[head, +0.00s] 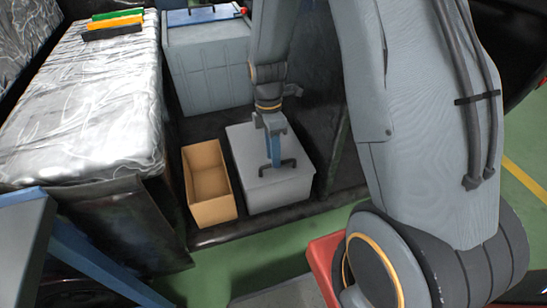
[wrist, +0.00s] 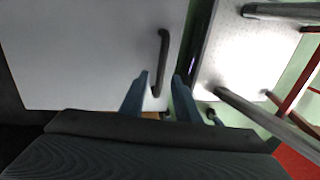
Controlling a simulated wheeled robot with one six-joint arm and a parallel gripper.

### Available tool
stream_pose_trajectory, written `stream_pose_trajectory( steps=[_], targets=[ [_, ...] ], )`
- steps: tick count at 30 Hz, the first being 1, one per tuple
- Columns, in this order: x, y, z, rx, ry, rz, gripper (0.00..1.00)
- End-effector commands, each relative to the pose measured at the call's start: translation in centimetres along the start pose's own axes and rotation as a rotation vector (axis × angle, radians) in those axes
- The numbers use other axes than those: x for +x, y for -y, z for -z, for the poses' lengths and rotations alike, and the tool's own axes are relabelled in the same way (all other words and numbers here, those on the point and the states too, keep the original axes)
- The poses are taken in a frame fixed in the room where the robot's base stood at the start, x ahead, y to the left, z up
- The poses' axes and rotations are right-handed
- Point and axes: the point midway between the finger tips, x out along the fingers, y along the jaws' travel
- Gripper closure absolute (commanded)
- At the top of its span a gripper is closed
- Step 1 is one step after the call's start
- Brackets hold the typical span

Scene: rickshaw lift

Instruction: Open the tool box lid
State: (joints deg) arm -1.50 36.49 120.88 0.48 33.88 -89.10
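The tool box (head: 270,193) is a light grey box with a flat, closed lid and a black handle near its front edge. It stands on the dark platform in the middle of the head view. In the wrist view its pale lid (wrist: 90,50) fills the upper left, with the black handle (wrist: 164,45) on it. My gripper (head: 274,163) reaches down over the lid at the handle. In the wrist view its blue fingers (wrist: 162,76) are apart, with the handle's lower end between them. I cannot tell whether they touch it.
An open, empty tan box (head: 208,183) stands close on the tool box's left. A larger grey bin (head: 208,65) is behind. A plastic-wrapped block (head: 85,100) is at left. Green floor (head: 240,268) lies in front, with a red object (head: 323,262) at right.

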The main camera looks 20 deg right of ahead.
Motion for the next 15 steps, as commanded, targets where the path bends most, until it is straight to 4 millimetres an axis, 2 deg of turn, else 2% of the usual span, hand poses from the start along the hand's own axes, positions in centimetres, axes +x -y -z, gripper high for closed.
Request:
stream_pose_trajectory(
  steps=[4, 13, 15],
  targets=[
    [1.04, 0.04, 0.01, 0.0, 0.0, 0.001, 0.71],
    [1.19, 0.04, 0.01, 0.001, 0.0, 0.0, 0.71],
    [1.18, 0.04, 0.01, 0.001, 0.0, 0.0, 0.83]
  ],
)
